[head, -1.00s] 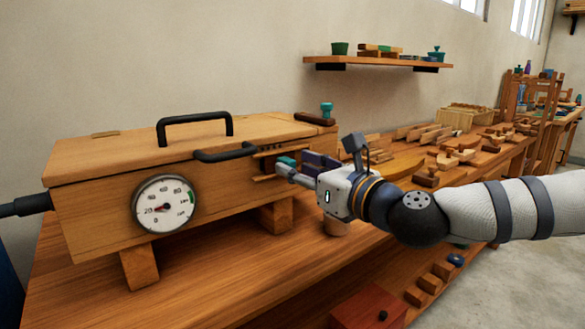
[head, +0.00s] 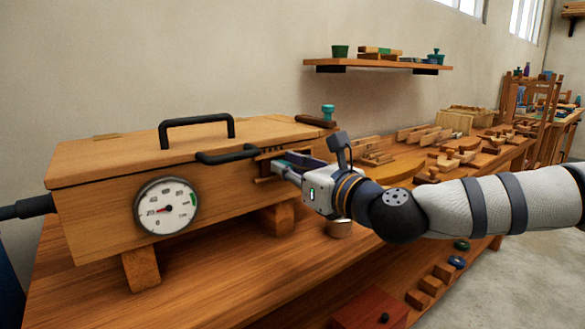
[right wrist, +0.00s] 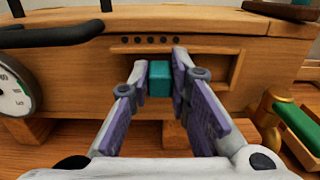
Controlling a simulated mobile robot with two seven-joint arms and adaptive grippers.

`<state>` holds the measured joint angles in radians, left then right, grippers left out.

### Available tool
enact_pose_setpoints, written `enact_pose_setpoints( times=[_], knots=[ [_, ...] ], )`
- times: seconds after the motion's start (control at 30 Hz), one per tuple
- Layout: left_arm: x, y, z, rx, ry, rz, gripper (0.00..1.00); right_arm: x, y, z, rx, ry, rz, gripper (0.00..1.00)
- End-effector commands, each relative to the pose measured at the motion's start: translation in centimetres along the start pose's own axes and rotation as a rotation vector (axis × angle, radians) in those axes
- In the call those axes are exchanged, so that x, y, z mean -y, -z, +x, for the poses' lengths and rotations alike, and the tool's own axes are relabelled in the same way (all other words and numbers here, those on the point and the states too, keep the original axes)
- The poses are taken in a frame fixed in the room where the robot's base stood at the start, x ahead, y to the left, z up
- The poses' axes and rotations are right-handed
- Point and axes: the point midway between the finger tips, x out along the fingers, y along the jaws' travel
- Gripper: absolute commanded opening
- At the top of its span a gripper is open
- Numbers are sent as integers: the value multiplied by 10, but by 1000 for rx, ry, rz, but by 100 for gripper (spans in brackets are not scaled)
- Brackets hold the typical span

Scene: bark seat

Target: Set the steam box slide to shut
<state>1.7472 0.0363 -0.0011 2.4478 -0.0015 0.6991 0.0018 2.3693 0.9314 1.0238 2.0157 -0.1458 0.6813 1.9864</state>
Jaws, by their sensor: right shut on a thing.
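The steam box (head: 100,190) is a long wooden box on blocks, with a black-handled lid and a round gauge (head: 166,206) on its front. Its slide has a teal knob (right wrist: 159,78) in a recess at the front's right end, below a row of dark holes (right wrist: 165,40) that look uncovered. My right gripper (head: 279,166) reaches in from the right to that recess. In the right wrist view its fingers (right wrist: 160,80) are shut on the knob, one on each side. In the head view the fingers mostly hide the knob. My left gripper is not in view.
A curved black handle (head: 226,155) sticks out from the lid just left of my right gripper. A brass fitting and a green piece (right wrist: 298,126) lie right of the recess. The bench (head: 210,290) is clear in front of the box. A red box (head: 368,309) stands at the front.

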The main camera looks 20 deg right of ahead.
Motion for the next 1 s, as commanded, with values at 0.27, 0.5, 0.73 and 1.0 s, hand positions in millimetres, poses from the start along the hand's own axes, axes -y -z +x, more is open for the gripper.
enact_pose_setpoints(
  times=[0.27,0.5,0.73,1.0],
  knots=[
    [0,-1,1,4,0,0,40,-8,1,0,-2,-9,0,0],
    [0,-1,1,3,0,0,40,-8,1,0,-3,-7,1,38],
    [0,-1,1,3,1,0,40,-6,1,-4,-2,-3,2,38],
    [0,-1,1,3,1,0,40,-5,0,-71,0,-4,5,38]
  ],
)
